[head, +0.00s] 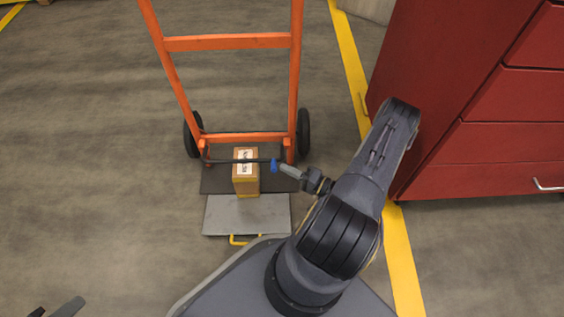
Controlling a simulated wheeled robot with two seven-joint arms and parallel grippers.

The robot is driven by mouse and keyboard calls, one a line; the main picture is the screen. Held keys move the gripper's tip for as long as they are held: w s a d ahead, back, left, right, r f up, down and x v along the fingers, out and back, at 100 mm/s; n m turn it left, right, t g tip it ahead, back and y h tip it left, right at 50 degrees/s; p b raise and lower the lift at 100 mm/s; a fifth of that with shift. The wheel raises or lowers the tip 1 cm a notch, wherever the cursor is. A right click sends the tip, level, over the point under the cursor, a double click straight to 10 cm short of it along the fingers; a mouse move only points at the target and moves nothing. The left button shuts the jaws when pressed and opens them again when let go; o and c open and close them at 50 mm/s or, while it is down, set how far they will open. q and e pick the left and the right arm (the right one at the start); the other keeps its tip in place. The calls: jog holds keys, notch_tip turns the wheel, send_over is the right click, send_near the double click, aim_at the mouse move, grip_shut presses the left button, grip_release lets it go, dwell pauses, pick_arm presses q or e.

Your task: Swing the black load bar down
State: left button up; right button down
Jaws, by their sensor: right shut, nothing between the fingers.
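The black load bar (219,161) lies roughly level across the lower part of an orange hand truck (226,42). It shows on both sides of a small cardboard box (246,185) with a white label. A blue grip (275,165) is at the bar's right end. My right gripper (283,168) is shut and empty, with its tips at or just beside the blue grip; I cannot tell whether they touch. My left gripper (54,308) shows only as fingertips at the bottom left edge, spread apart.
The box stands on the truck's dark toe plate (216,181). A grey plate (247,217) with a yellow handle lies in front. A red drawer cabinet (455,100) stands at the right, beside a yellow floor line (350,60). The floor at left is clear.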

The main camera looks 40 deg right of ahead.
jog(key=shift+r+p+v, duration=0.15)
jog(key=shift+p+v, duration=0.15)
jog(key=shift+v, duration=1)
jog(key=shift+r+p+v, duration=0.1)
jog(key=shift+p+v, duration=0.15)
jog(key=shift+v, duration=1.1)
jog(key=shift+w+d, duration=0.1)
jog(key=shift+d, duration=0.05)
